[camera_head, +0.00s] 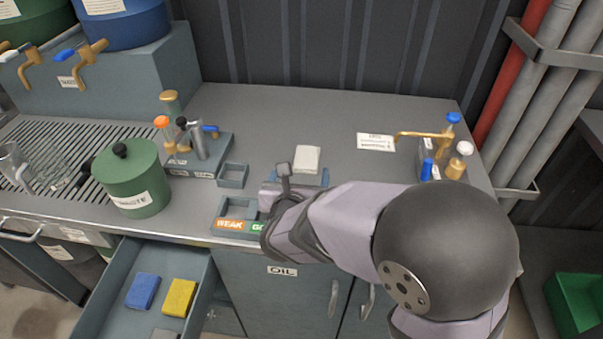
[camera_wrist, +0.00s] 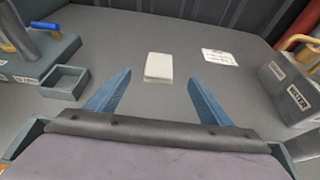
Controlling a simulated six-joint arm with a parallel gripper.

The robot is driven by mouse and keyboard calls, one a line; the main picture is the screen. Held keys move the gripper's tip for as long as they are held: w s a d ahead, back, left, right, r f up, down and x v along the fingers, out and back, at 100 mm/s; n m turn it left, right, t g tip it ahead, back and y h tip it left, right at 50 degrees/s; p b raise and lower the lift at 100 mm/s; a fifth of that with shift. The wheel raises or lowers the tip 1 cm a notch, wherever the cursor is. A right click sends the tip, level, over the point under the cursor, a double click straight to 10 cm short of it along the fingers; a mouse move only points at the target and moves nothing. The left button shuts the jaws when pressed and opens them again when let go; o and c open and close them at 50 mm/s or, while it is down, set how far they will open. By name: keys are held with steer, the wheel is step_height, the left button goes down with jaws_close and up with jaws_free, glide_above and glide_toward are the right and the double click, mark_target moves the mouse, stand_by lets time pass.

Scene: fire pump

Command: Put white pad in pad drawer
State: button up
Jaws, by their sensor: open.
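The white pad (camera_head: 307,158) lies flat on the grey counter, near its middle. In the wrist view the white pad (camera_wrist: 159,66) is ahead of my gripper (camera_wrist: 158,88), roughly centred between the two blue fingers and beyond their tips. My gripper (camera_head: 300,178) is open and empty, just in front of the pad; my arm partly hides it in the head view. The open drawer (camera_head: 110,285) at the lower left holds a blue pad (camera_head: 143,291) and a yellow pad (camera_head: 180,297). Part of another pale item shows at its bottom edge.
A green waste pot (camera_head: 132,180), a small square tray (camera_head: 233,175) and a bottle rack (camera_head: 200,160) stand to the left. A WEAK/GOOD marked holder (camera_head: 232,223) is at the front edge. A brass-tap block (camera_head: 432,158) stands right. Counter behind the pad is clear.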

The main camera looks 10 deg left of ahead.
mark_target(306, 160)
stand_by(0.3)
steer(key=shift+w+a+f, duration=0.25)
steer(key=shift+w+f, duration=0.75)
steer(key=shift+f, duration=0.05)
steer(key=shift+d+p+x, duration=0.15)
steer(key=shift+p+x, duration=0.2)
steer(key=shift+x, duration=1.15)
steer(key=shift+d+p+x, duration=0.1)
steer(key=shift+p+x, duration=0.2)
steer(key=shift+x, duration=1.15)
steer(key=shift+w+f, duration=0.2)
steer(key=shift+w, duration=0.4)
steer(key=c, duration=1.2)
steer(key=shift+r, duration=0.1)
